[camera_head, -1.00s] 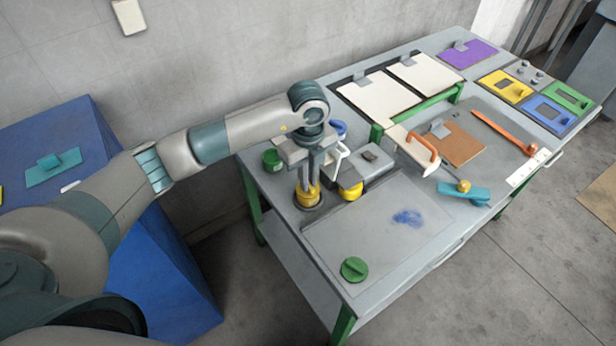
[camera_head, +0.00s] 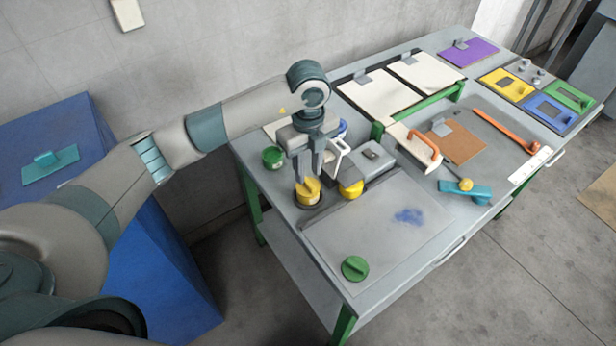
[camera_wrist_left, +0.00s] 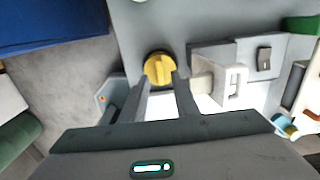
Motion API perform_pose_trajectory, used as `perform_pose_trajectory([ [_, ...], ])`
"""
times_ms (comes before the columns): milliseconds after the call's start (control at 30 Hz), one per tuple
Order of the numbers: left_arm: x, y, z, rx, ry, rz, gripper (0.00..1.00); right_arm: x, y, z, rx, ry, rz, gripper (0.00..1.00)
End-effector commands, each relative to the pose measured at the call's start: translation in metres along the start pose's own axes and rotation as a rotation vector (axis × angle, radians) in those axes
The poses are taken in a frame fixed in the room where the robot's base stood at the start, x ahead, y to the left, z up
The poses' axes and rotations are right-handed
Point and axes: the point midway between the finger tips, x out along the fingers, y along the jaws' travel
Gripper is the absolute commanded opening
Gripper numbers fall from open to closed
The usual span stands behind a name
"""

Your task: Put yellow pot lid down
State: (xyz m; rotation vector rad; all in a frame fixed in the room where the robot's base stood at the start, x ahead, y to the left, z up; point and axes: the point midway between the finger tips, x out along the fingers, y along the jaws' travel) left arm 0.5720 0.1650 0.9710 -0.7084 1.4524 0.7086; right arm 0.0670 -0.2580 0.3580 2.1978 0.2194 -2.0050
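The yellow pot lid (camera_head: 308,192) has a raised grip bar and sits at a dark round rim on the left part of the grey table. It also shows in the left wrist view (camera_wrist_left: 159,69), just beyond my fingertips. My left gripper (camera_head: 309,178) is right above the lid with its fingers spread, one on each side of the grip bar. In the left wrist view the fingers (camera_wrist_left: 163,88) are apart with a gap between them. Whether a finger still touches the bar is hard to tell. My right gripper is in neither view.
A green pot (camera_head: 272,159) stands left of the gripper. A grey block (camera_head: 372,158), a white handle (camera_head: 337,158) and another yellow round piece (camera_head: 351,190) are close on the right. A green lid (camera_head: 354,268) lies at the front. The panel (camera_head: 375,225) is mostly clear.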

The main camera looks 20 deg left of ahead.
Motion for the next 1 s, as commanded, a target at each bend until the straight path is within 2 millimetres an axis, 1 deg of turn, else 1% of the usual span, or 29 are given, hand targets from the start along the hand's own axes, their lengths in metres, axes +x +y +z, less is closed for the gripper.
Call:
perform_pose_trajectory([
  [33, -0.006, -0.001, 0.001, 0.0, -0.001, -0.005, 0.28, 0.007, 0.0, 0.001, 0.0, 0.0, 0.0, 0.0],
  [200, -0.039, -0.001, 0.0, 0.001, -0.002, -0.005, 0.28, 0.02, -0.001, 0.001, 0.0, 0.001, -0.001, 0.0],
  [300, -0.057, -0.001, 0.001, 0.0, -0.004, -0.004, 0.28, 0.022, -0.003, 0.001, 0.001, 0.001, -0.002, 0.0],
  [400, -0.07, -0.001, 0.001, 0.001, -0.003, -0.003, 0.28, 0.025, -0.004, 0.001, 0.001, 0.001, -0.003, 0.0],
  [500, -0.079, -0.001, 0.001, -0.001, -0.002, -0.002, 0.28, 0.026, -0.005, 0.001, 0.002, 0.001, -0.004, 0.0],
  [667, -0.087, 0.0, 0.0, 0.0, -0.001, -0.001, 0.28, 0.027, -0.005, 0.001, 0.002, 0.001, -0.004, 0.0],
  [1000, -0.088, 0.0, 0.0, -0.001, 0.0, 0.0, 0.28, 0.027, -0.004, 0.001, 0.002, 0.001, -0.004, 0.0],
])
